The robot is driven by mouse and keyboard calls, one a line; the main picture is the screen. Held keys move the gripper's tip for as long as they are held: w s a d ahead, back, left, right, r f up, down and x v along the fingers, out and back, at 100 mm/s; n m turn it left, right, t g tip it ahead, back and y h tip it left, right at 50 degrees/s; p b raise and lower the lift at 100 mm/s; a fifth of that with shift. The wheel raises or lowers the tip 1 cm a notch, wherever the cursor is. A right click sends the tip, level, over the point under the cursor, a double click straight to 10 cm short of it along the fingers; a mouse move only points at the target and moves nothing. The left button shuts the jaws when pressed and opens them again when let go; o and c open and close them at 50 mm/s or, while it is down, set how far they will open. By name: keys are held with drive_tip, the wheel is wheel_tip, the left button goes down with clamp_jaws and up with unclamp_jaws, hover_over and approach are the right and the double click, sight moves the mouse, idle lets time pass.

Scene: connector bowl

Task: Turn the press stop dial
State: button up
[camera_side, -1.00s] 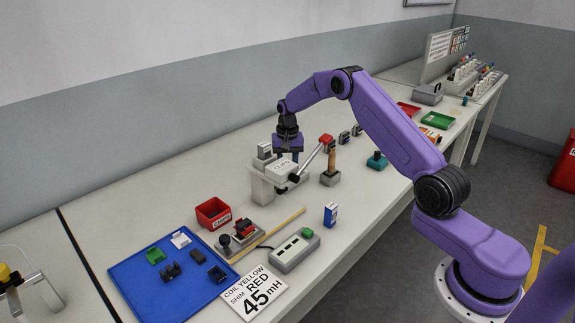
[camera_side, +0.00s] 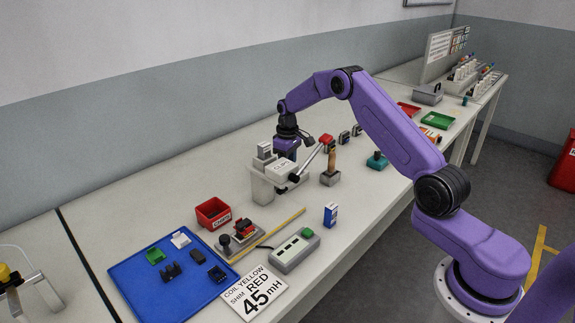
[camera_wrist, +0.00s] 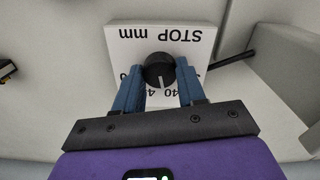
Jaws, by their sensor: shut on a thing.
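The stop dial (camera_wrist: 159,70) is a round black knob with a white pointer line, on a white plate (camera_wrist: 203,45) marked "STOP mm", which appears upside down in the wrist view. The pointer points toward the picture's bottom, among partly hidden numbers around 40. My gripper (camera_wrist: 160,78) is shut on the dial, with a blue finger on each side. In the side view my gripper (camera_side: 287,153) is down behind the pale press (camera_side: 262,188) labelled "CLIPS"; the dial is hidden there.
The press's lever with a red knob (camera_side: 327,139) rises to the right of my gripper. A wooden-handled tool (camera_side: 331,160) stands close by.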

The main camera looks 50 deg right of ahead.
drive_tip(key=shift+n, duration=1)
drive_tip(key=o, duration=1.1)
drive_tip(key=shift+c, duration=0.2)
wheel_tip(320, 180, up, 18)
drive_tip(key=shift+f, duration=0.25)
